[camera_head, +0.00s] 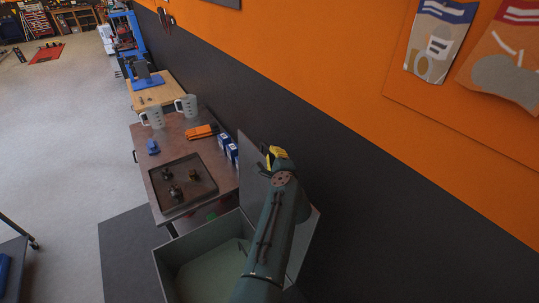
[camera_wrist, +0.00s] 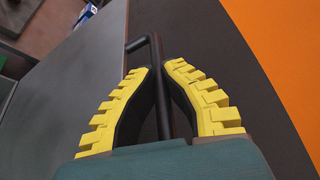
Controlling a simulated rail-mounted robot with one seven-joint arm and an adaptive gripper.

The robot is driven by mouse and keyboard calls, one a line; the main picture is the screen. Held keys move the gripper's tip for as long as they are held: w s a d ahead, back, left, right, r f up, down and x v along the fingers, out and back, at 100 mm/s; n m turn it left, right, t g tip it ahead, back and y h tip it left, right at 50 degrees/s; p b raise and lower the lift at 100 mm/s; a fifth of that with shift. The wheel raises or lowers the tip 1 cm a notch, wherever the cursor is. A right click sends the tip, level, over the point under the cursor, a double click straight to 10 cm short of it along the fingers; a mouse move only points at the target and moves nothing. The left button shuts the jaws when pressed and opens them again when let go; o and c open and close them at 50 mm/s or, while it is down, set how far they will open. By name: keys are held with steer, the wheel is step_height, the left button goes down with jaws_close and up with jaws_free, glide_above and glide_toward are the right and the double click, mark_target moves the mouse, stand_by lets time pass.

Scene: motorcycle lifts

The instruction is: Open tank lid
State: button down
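The tank (camera_head: 163,270) is a grey-green open box at the bottom of the head view, and much of its inside shows. Its lid (camera_head: 253,172) is a flat grey panel raised steeply at the wall side, partly hidden by my arm. In the wrist view the lid (camera_wrist: 75,75) fills the left, with a black bent bar handle (camera_wrist: 158,75) at its edge. My gripper (camera_wrist: 159,66), with yellow ribbed fingers, is closed around the handle bar, which passes between the fingertips. In the head view my gripper (camera_head: 276,153) is at the lid's wall-side edge.
A brown workbench (camera_head: 160,142) stands beyond the tank with a dark tray (camera_head: 170,207) of small parts, two jugs, an orange tool and blue boxes (camera_head: 225,143). The dark and orange wall (camera_head: 330,130) runs close along the right.

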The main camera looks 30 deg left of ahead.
steer(key=shift+s+a+f, duration=0.2)
steer(key=shift+f, duration=0.1)
steer(key=c, duration=1.1)
jaws_free()
steer(key=shift+w+r, duration=0.1)
steer(key=shift+d, duration=0.1)
steer(key=shift+s+d, duration=0.35)
steer(key=v, duration=1.1)
steer(key=shift+a+r, duration=0.1)
steer(key=shift+r, duration=0.2)
